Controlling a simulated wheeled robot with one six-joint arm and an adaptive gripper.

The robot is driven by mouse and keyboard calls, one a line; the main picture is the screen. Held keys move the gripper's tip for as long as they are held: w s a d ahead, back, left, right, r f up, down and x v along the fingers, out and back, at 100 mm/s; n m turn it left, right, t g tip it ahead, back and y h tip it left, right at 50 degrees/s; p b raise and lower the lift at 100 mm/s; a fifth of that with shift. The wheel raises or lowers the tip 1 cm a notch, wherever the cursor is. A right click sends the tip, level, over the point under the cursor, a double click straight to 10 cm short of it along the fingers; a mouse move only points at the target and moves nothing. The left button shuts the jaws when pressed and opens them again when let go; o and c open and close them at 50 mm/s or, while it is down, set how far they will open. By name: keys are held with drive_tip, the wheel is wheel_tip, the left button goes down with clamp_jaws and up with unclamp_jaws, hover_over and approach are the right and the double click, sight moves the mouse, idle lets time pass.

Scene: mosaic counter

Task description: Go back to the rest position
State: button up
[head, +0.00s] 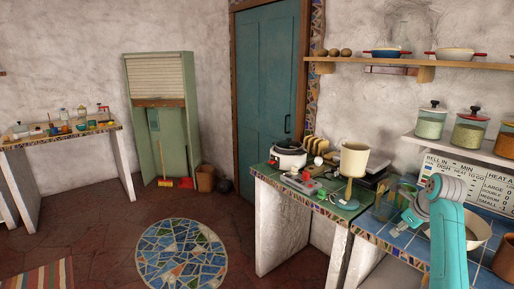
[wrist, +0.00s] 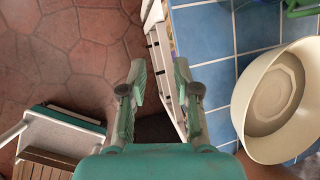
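My gripper (wrist: 160,68) shows in the wrist view with its two teal and grey fingers apart. No object is between them; behind the gap are the red floor tiles and the edge of the blue-tiled counter (wrist: 205,45). In the head view my teal arm rises at the lower right, bent at the top, in front of the counter. The fingertips are hard to make out there. The task names no object.
A cream bowl (wrist: 243,100) stands on the blue tiles, right of my gripper; it also shows in the head view (head: 481,230). A green counter (head: 265,177) holds a cream cup-like vessel (head: 354,160) and several small items. Open floor (head: 110,215) lies left, with a round mosaic (head: 180,255).

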drive_tip(key=s+a+f+n+t, duration=0.1)
drive_tip(key=s+a+f+n, duration=0.3)
drive_tip(key=f, duration=0.7)
drive_tip(key=s+a+f+n+t, duration=0.15)
drive_tip(key=s+a+f, duration=0.3)
drive_tip(key=f, duration=0.75)
drive_tip(key=s+a+f+n+t+h, duration=0.1)
drive_tip(key=s+a+f+n, duration=0.35)
drive_tip(key=s, duration=0.35)
drive_tip(key=s+a+f+n+t, duration=0.1)
drive_tip(key=s+a+f+n, duration=0.2)
drive_tip(key=s+a+f, duration=0.4)
drive_tip(key=s+a+r+n+t, duration=0.1)
drive_tip(key=s+r+n, duration=0.15)
drive_tip(key=s, duration=0.55)
drive_tip(key=s+a+r+n+t, duration=0.1)
drive_tip(key=s+a+n, duration=0.15)
drive_tip(key=s, duration=0.55)
drive_tip(key=s+a+r+n, duration=0.1)
drive_tip(key=s+n, duration=0.2)
drive_tip(key=s, duration=0.4)
drive_tip(key=s+a+r+n+t, duration=0.2)
drive_tip(key=s+r+n, duration=0.6)
drive_tip(key=s+r, duration=0.8)
drive_tip(key=shift+s+r+n+t, duration=0.15)
drive_tip(key=shift+r+n+t, duration=0.3)
drive_tip(key=shift+r, duration=0.1)
